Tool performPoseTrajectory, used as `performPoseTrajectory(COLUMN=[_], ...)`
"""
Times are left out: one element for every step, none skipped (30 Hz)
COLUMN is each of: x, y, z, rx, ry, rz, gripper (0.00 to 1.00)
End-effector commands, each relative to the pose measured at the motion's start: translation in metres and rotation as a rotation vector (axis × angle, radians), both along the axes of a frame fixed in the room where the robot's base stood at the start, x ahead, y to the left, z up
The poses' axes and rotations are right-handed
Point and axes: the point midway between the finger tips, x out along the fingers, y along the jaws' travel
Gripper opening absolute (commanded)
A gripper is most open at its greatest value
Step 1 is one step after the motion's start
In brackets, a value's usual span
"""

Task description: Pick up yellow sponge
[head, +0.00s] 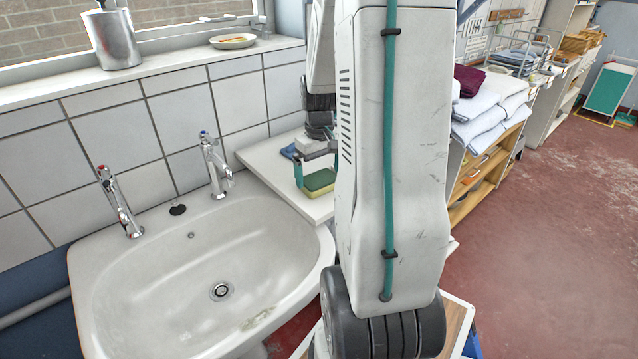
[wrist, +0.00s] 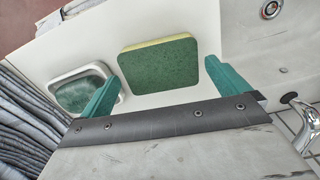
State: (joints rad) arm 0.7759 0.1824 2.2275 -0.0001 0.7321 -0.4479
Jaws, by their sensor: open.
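The yellow sponge (head: 319,180) with a green scouring face lies on the white counter to the right of the sink. In the wrist view the sponge (wrist: 160,65) shows its dark green face, with a thin yellow edge along its far side. My gripper (wrist: 161,82) has teal fingers and is open and empty. Its fingertips stand on either side of the sponge's near part, apart from it in the picture. In the head view my gripper (head: 314,170) is close above the sponge, partly hidden by my arm.
A white soap dish (wrist: 85,88) with something green in it lies left of the sponge in the wrist view. Folded grey cloths (wrist: 30,125) are at the far left. The sink (head: 200,275) with two taps is beside the counter (head: 265,158). A tiled wall stands behind.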

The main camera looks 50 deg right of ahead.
Motion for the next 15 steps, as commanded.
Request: performPoseTrajectory(x=[0.000,0.000,0.000,0.000,0.000,0.000,0.000,0.000,0.000,0.000,0.000,0.000,0.000,0.000,0.000], y=[0.000,0.000,0.000,0.000,0.000,0.000,0.000,0.000,0.000,0.000,0.000,0.000,0.000,0.000,0.000], z=[-0.009,-0.012,-0.016,-0.019,-0.021,-0.023,-0.023,-0.023,-0.023,-0.023,-0.023,-0.023,-0.023,-0.023,-0.023], rx=[0.002,0.002,0.002,0.001,0.000,0.000,0.000,0.000,0.000,0.000,0.000,0.000,0.000,0.000,0.000], ry=[0.003,0.002,0.002,0.001,0.001,0.001,0.001,0.000,0.000,0.000,0.000,0.000,0.000,0.000,0.000], rz=[0.000,0.000,0.000,0.000,0.000,0.000,0.000,0.000,0.000,0.000,0.000,0.000,0.000,0.000,0.000], gripper=[1.00,1.00,1.00,1.00,1.00,1.00,1.00,1.00,1.00,1.00,1.00,1.00,0.97,0.89,0.78])
